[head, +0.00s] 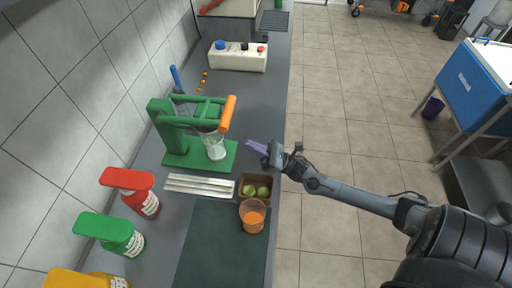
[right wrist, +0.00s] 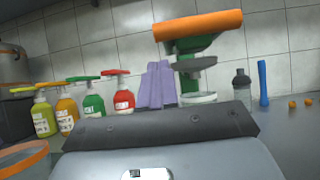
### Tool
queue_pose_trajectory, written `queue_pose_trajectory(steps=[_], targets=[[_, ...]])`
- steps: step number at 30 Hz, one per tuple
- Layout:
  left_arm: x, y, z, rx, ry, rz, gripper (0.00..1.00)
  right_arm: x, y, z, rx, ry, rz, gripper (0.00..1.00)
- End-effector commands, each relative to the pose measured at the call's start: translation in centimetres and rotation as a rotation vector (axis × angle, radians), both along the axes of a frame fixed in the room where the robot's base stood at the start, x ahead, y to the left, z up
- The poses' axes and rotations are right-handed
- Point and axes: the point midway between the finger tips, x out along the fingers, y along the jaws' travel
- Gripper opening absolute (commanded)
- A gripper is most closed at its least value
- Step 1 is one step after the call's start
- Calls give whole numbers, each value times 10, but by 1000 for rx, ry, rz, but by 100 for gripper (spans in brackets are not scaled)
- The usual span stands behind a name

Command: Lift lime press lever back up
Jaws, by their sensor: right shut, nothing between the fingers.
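The green lime press (head: 176,135) stands on the counter against the wall, with its orange lever handle (head: 228,113) pointing toward the front edge. In the right wrist view the orange handle (right wrist: 198,25) lies across the top, ahead of and above my gripper. A clear glass (head: 215,147) stands on the press base under the arm. My right gripper (head: 252,145), with purple fingers, is shut and empty, to the right of the press and apart from the handle. Its shut fingers (right wrist: 156,84) also show in the right wrist view. My left gripper is in neither view.
A brown box of limes (head: 255,179), an orange cup (head: 252,216) and a dark mat (head: 222,245) lie in front of the press. Sauce bottles (head: 140,190) line the wall. A white control box (head: 238,56) stands farther back. The counter between it and the press is mostly clear.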

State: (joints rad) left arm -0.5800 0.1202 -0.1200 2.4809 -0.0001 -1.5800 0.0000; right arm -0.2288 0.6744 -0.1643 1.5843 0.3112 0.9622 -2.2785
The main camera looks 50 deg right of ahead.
Motion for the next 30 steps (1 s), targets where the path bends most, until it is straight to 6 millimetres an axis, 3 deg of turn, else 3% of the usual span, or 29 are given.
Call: queue_pose_trajectory(steps=[12, 30], targets=[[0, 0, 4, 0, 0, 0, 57, 40, 26, 32, 0, -2, 0, 0], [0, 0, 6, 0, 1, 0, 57, 46, 31, 38, -2, 2, 3, 0]])
